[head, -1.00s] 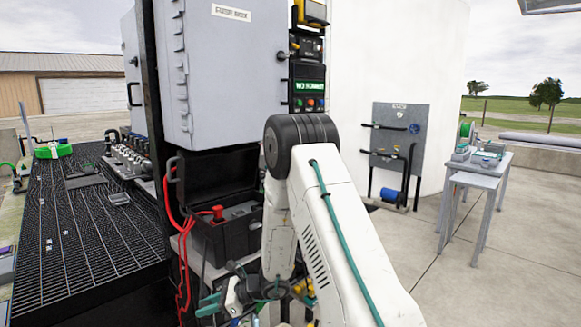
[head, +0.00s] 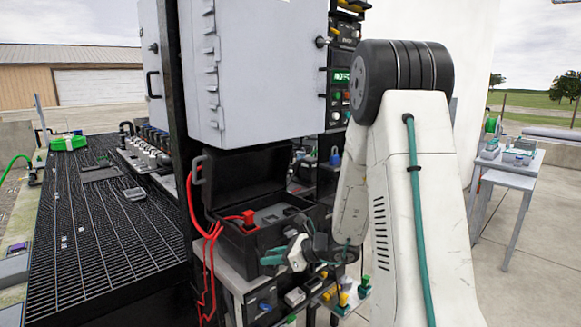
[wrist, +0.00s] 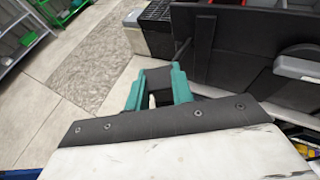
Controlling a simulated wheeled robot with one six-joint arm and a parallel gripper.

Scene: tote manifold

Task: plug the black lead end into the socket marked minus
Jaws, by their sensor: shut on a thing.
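My gripper (head: 274,257) is in front of the open black case (head: 228,243), near its front edge. In the wrist view the teal fingers of my gripper (wrist: 157,88) are shut on a dark block, which looks like the black lead end (wrist: 157,77). A red plug (head: 249,218) on a red lead (head: 191,222) sits on the panel inside the case. The minus mark and its socket cannot be made out. The black case also shows at the upper right of the wrist view (wrist: 238,45).
A grey cabinet (head: 255,70) hangs above the case. A black grating (head: 85,240) lies to the left. A shelf with small coloured parts (head: 345,300) is below right of the case. A grey table (head: 510,178) stands at the far right.

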